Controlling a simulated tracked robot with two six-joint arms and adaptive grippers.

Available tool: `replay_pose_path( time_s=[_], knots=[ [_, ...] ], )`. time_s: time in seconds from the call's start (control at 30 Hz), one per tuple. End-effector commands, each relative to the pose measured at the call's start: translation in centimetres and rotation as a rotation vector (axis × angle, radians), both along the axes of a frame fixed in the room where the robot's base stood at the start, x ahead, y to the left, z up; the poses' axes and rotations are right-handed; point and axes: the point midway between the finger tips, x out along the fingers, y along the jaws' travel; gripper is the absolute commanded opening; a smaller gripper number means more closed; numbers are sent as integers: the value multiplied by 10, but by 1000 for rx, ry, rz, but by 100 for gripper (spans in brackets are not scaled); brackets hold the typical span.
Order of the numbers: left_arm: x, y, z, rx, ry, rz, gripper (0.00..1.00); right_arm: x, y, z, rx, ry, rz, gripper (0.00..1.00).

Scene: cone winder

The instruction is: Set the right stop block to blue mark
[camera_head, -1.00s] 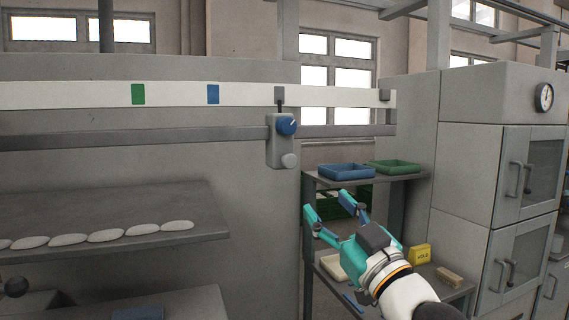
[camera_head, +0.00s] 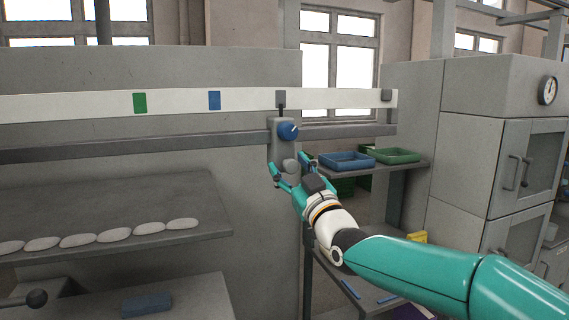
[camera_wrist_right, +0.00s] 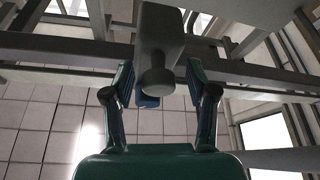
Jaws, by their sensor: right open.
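The right stop block (camera_head: 282,151) is a grey block hanging on the dark rail, with a blue knob (camera_head: 288,131) on its front and a round grey handle (camera_head: 290,165) low down. Its grey pointer (camera_head: 281,99) lies over the white strip, well right of the blue mark (camera_head: 214,100). My right gripper (camera_head: 291,167) is open at the block's lower end. In the right wrist view, the fingers (camera_wrist_right: 158,88) stand either side of the round handle (camera_wrist_right: 157,82); contact cannot be told. My left gripper is out of view.
A green mark (camera_head: 140,103) is farther left on the white strip (camera_head: 60,103). The dark rail (camera_head: 130,145) is clear left of the block. Blue (camera_head: 347,161) and green (camera_head: 396,155) trays stand on a rack at right. White pieces lie on the shelf (camera_head: 110,205) below.

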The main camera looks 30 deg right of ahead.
Motion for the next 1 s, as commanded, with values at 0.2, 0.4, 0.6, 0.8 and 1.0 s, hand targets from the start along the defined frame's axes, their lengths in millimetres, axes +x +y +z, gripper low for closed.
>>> replay_pose_path(
  time_s=[0.2,0.4,0.6,0.8,1.0],
  knots=[
    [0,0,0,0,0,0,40,0,0,0,0,0,0,57],
    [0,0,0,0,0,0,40,0,0,0,0,0,0,27],
    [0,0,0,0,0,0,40,0,0,0,0,0,0,0],
    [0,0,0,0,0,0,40,0,0,0,0,0,1,0],
    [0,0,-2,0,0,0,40,11,25,0,1,-4,25,0]
  ],
)
